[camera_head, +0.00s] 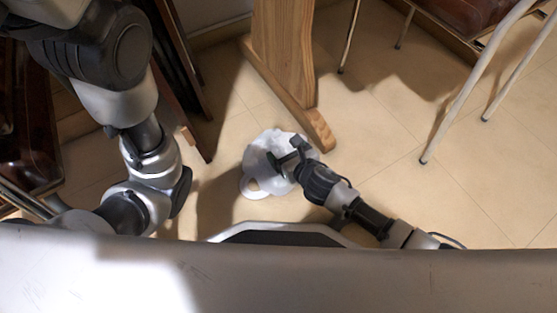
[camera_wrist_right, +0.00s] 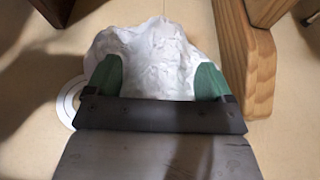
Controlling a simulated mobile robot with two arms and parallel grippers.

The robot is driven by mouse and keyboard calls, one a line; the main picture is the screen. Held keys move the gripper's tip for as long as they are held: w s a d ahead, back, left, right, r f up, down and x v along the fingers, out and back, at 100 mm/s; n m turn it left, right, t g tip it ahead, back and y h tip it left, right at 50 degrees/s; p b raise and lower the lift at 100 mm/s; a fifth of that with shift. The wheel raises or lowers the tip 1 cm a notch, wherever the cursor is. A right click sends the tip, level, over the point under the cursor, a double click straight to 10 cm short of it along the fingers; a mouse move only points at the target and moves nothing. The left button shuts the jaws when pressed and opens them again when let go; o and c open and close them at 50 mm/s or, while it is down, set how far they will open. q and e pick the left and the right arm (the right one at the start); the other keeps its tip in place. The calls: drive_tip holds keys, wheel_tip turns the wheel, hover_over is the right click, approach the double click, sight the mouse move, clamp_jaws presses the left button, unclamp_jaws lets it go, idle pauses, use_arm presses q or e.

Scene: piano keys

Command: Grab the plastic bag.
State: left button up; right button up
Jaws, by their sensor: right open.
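A white, crumpled plastic bag (camera_head: 262,150) lies on the floor beside the foot of a wooden support. My right gripper (camera_head: 284,158) comes in from the right and is over the bag in the head view. In the right wrist view the bag (camera_wrist_right: 150,62) fills the space between and beyond the two green fingertips (camera_wrist_right: 152,82). The fingers are spread apart, one on each side of the bag's near part. I cannot tell whether they touch it. My left arm is at the left of the head view; its gripper is not visible.
A wooden support (camera_head: 283,60) with a long foot stands just behind the bag, and it is at the right in the wrist view (camera_wrist_right: 245,60). White metal chair legs (camera_head: 470,85) stand at the upper right. The tiled floor (camera_head: 440,200) at the right is clear.

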drive_tip(key=shift+c, duration=0.3)
drive_tip(key=c, duration=1.1)
drive_tip(key=shift+r, duration=0.1)
drive_tip(key=shift+c, duration=0.2)
